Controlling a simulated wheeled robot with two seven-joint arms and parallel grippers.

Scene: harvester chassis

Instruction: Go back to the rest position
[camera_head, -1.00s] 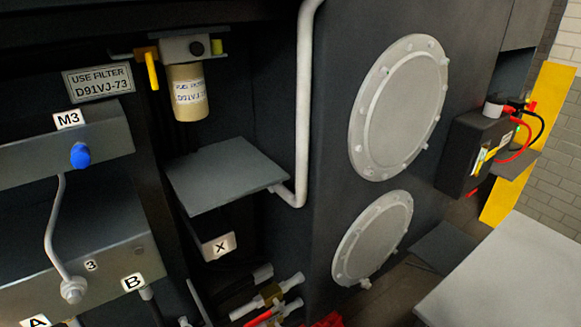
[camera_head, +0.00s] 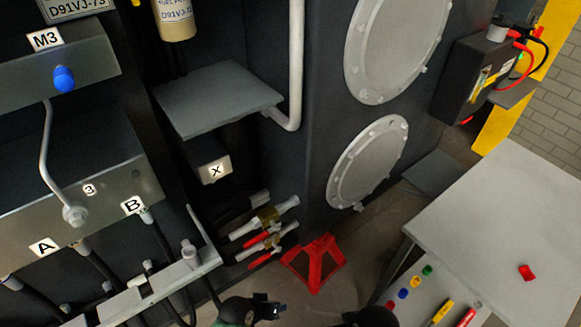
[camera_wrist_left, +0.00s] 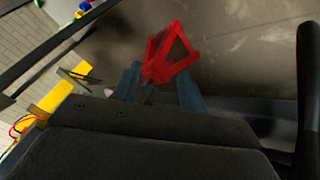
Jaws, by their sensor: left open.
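My left gripper shows in the left wrist view (camera_wrist_left: 160,88) with its two bluish fingers apart and nothing between them. Beyond the fingers is a red stand (camera_wrist_left: 170,55) on the floor; the head view also shows this stand (camera_head: 315,263). A dark jaw-like part at the bottom edge of the head view seems to be my left gripper (camera_head: 266,308), in front of the chassis. A dark rounded shape at the bottom edge to its right may be part of my other arm; no right gripper fingers can be made out.
The chassis holds a grey shelf (camera_head: 218,98), a manifold block (camera_head: 90,190) with hoses, and valves with red handles (camera_head: 265,232). A grey table (camera_head: 490,215) stands at right, with coloured caps and tools on a lower surface. Floor shows between chassis and table.

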